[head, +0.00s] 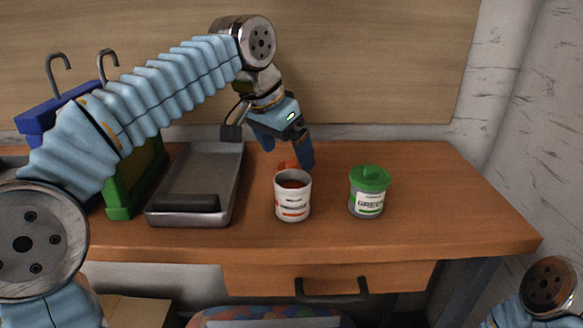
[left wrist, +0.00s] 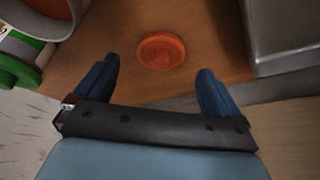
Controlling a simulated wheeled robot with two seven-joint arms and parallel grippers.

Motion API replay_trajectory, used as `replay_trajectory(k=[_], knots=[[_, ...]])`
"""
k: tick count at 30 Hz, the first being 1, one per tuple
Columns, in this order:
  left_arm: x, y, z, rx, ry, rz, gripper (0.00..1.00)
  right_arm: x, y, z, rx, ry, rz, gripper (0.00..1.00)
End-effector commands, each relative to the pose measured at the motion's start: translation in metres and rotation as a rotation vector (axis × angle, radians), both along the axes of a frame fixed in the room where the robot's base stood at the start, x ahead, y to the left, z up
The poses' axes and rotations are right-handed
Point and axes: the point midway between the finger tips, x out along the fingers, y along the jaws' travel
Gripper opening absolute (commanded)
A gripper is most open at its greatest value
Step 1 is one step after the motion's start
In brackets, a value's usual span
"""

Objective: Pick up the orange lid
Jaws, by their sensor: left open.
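The orange lid (left wrist: 161,50) lies flat on the wooden table, between and just beyond my open fingertips in the left wrist view. In the head view only part of the lid (head: 288,165) shows, behind the open white jar (head: 292,201) with orange contents. My left gripper (head: 287,152) is open and empty, pointing down above the table behind the jar. It also shows in the left wrist view (left wrist: 157,80), with one blue finger on each side of the lid. My right gripper is out of view.
A jar with a green lid (head: 369,190) stands right of the open jar. A grey metal tray (head: 232,165) lies to the left, with green and blue holders beyond it. The right part of the table (head: 450,200) is clear. A wall closes the back.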

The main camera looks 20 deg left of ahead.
Motion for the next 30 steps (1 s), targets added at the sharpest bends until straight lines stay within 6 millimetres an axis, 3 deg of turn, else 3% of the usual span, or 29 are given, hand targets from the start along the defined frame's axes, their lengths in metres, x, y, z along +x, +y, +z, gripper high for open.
replay_trajectory(k=[6, 13, 24, 30], knots=[[0.009, -0.005, -0.025, 0.0, 0.001, 0.0, 0.97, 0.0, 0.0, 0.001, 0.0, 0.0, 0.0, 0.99], [0.01, -0.006, -0.026, 0.0, 0.0, 0.0, 0.97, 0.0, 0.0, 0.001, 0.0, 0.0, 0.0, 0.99], [0.01, -0.006, -0.026, 0.0, 0.0, 0.0, 0.41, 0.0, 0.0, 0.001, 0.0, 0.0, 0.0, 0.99], [0.01, -0.005, -0.026, 0.0, 0.0, 0.0, 0.41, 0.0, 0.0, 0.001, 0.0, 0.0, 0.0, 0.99]])
